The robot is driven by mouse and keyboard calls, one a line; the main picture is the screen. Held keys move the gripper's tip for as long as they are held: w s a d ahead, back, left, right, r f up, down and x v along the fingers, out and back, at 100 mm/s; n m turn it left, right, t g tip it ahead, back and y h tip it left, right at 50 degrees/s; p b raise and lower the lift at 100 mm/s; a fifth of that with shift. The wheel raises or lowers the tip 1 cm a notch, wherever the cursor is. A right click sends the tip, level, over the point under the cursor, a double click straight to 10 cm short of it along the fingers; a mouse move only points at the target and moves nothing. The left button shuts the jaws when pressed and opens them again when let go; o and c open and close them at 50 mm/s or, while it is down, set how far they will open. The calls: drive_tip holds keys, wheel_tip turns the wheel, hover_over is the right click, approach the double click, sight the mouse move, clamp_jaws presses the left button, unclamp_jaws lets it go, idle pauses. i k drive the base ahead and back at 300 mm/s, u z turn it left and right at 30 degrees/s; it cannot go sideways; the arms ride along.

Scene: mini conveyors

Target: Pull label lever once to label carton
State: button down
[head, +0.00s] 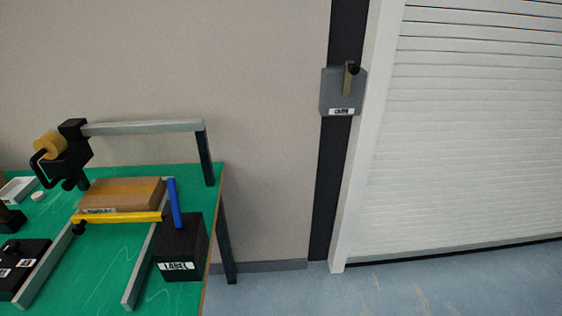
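The label lever is a blue upright bar (174,203) on a black box marked LABEL (181,252), at the right front of the green table. The bar stands nearly upright, leaning slightly left at its top. The brown carton (122,194) lies flat just left of the lever, between two grey rails, with tape along its top. A white printed tag shows low on its front left. A yellow bar (118,217) crosses in front of the carton. My gripper is not in view.
A tape dispenser (62,155) on a grey overhead frame (145,127) stands behind the carton. Black labelled boxes (20,265) sit at the left of the green table (92,265). A grey wall lever box (342,92) hangs beside a white shutter (480,130). Blue floor at right is clear.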

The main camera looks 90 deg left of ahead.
sight(171, 184)
drive_tip(key=z, duration=0.05)
drive_tip(key=i, duration=0.85)
drive_tip(key=u, duration=3.55)
drive_tip(key=i, duration=1)
drive_tip(key=z, duration=0.2)
drive_tip(key=k, duration=0.4)
